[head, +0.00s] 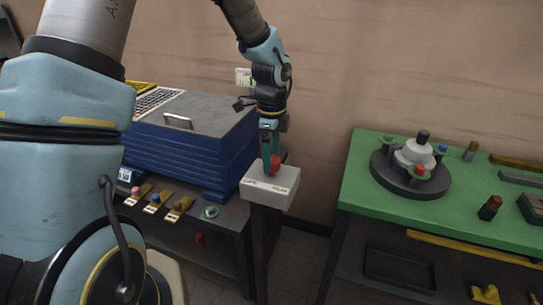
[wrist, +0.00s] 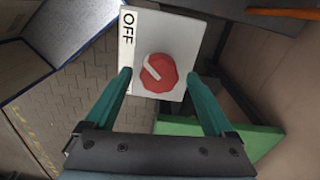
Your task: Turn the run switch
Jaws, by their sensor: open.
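The run switch is a red knob (wrist: 158,73) with a white pointer line, on a pale grey box (wrist: 190,35) with a white label strip reading OFF. In the wrist view the pointer slants toward the upper left, toward the label side. In the head view the red knob (head: 275,164) sits on top of the box (head: 270,187), which stands on a dark post. My gripper (head: 270,165) points down over the box. In the wrist view its green fingers (wrist: 160,85) are apart, one on each side of the knob, with gaps visible. Contact is not visible.
A green table (head: 365,190) with a round dark fixture (head: 410,180) stands at the right. Blue cases (head: 190,140) on a dark bench stand at the left, with several small coloured parts in front. A wall is close behind. Floor shows between bench and table.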

